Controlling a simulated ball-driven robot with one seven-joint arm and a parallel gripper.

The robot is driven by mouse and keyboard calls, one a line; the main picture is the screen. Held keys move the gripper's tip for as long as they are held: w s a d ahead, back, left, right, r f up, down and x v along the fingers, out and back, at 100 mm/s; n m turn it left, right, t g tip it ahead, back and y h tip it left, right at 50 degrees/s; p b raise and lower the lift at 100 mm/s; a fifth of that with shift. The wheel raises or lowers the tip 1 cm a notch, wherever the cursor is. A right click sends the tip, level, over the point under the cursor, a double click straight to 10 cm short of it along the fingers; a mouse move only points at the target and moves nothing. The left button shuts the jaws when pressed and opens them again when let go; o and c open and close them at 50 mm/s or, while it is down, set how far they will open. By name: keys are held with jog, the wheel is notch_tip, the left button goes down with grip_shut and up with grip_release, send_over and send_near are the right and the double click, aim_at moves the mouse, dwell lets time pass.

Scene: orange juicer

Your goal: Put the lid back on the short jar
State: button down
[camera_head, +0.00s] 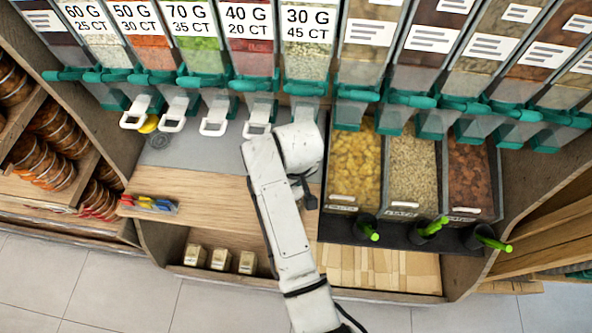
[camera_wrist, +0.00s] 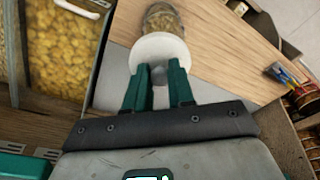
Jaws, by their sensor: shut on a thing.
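In the wrist view my gripper (camera_wrist: 159,78) has its teal fingers closed on the grey knob of a white round lid (camera_wrist: 160,45). The jar (camera_wrist: 161,17), clear with brownish contents, shows just beyond the lid at the top edge of that view. The lid overlaps the jar's near part, so I cannot tell whether it is seated on the rim or held above it. In the head view my arm hides the jar, the lid and the gripper's fingers.
Wooden counter (camera_head: 205,193) is clear left of my arm. Colored clips (camera_head: 150,204) lie at its left edge. Bins of yellow pieces (camera_head: 354,170), grains (camera_head: 412,172) and brown pieces (camera_head: 470,178) stand right. Dispensers with white handles (camera_head: 214,117) hang above. Small jars (camera_head: 221,260) sit on the lower shelf.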

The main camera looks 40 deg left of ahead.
jog(key=shift+s+a+f, duration=0.3)
jog(key=shift+a+f, duration=0.05)
jog(key=shift+f, duration=0.2)
notch_tip(320, 180, down, 6)
jog(key=b, duration=0.5)
jog(key=shift+r+b, duration=0.1)
jog(key=shift+b, duration=0.2)
jog(key=shift+d+p, duration=0.15)
jog(key=shift+p, duration=0.35)
dwell(0.7)
jog(key=shift+f, duration=0.2)
dwell(1.5)
jog(key=shift+c, duration=2.1)
grip_release()
jog(key=shift+r, duration=0.1)
